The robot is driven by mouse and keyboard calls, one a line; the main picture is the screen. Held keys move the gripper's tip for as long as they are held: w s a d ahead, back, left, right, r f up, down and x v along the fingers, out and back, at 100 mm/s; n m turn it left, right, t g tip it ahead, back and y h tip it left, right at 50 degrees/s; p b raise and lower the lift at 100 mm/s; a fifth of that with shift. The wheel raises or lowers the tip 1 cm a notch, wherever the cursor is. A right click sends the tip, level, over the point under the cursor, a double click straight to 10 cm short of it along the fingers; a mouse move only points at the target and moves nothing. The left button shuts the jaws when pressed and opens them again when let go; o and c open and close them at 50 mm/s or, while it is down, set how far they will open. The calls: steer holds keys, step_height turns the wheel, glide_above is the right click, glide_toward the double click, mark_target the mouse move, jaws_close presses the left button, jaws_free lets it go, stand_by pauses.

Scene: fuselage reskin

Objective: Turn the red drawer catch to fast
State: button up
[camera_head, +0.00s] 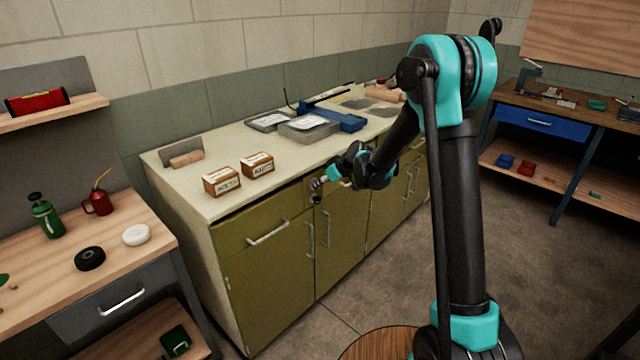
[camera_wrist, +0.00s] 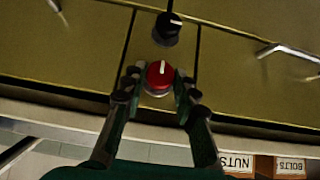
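The red drawer catch (camera_wrist: 159,77) is a round red knob with a white pointer mark on the olive cabinet front. Its mark runs nearly straight up in the wrist view. My gripper (camera_wrist: 158,82) has its two fingers spread, one on each side of the red catch. A narrow gap seems to show on both sides; I cannot tell whether either finger touches. In the head view my gripper (camera_head: 317,189) is at the upper cabinet front, just under the worktop edge, and the red catch is not distinguishable there.
A black knob (camera_wrist: 167,28) with a white mark sits just above the red catch in the wrist view. A drawer handle (camera_head: 268,233) sticks out left of my gripper. Two labelled boxes (camera_head: 221,181) (camera_head: 257,165) stand on the worktop (camera_head: 215,207) near its front edge.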

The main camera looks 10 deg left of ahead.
jaws_close()
steer(key=m+g+y, duration=0.2)
steer(key=m+y, duration=0.1)
steer(key=w+f+m+g+y, duration=0.1)
steer(key=m+g+y, duration=0.2)
steer(key=y, duration=0.1)
steer(key=d+m+g+y, duration=0.1)
steer(key=m+g+y, duration=0.1)
steer(key=g+y, duration=0.1)
steer(key=shift+w+f+m, duration=0.15)
steer(key=shift+f+m, duration=0.05)
steer(key=shift+m, duration=0.2)
stand_by(0.6)
steer(key=shift+y, duration=0.4)
steer(key=o, duration=0.6)
jaws_free()
